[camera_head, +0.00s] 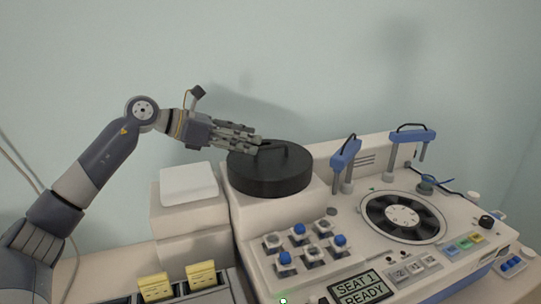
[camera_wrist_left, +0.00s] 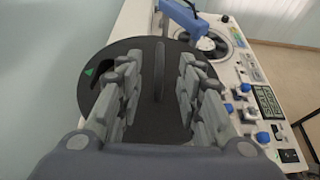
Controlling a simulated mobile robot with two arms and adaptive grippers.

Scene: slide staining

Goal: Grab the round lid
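The round lid (camera_head: 268,180) is a thick black disc on the white machine, with a raised bar handle (camera_head: 287,152) across its top. In the left wrist view the lid (camera_wrist_left: 158,122) fills the middle and has a small green triangle near its left edge. My left gripper (camera_head: 260,143) reaches in from the left, its fingertips over the top of the lid. In the wrist view its fingers (camera_wrist_left: 172,62) are spread apart, one on each side of the upright handle (camera_wrist_left: 160,72), with gaps visible. The fingers hide parts of the lid. My right gripper is not in view.
A white square-topped block (camera_head: 188,183) stands left of the lid. Right of it are blue-topped posts (camera_head: 346,153), a black slotted rotor (camera_head: 402,217), blue and white knobs (camera_head: 299,229) and a display reading "SEAT 1 READY" (camera_head: 360,289). Yellow-labelled items (camera_head: 201,275) sit in front.

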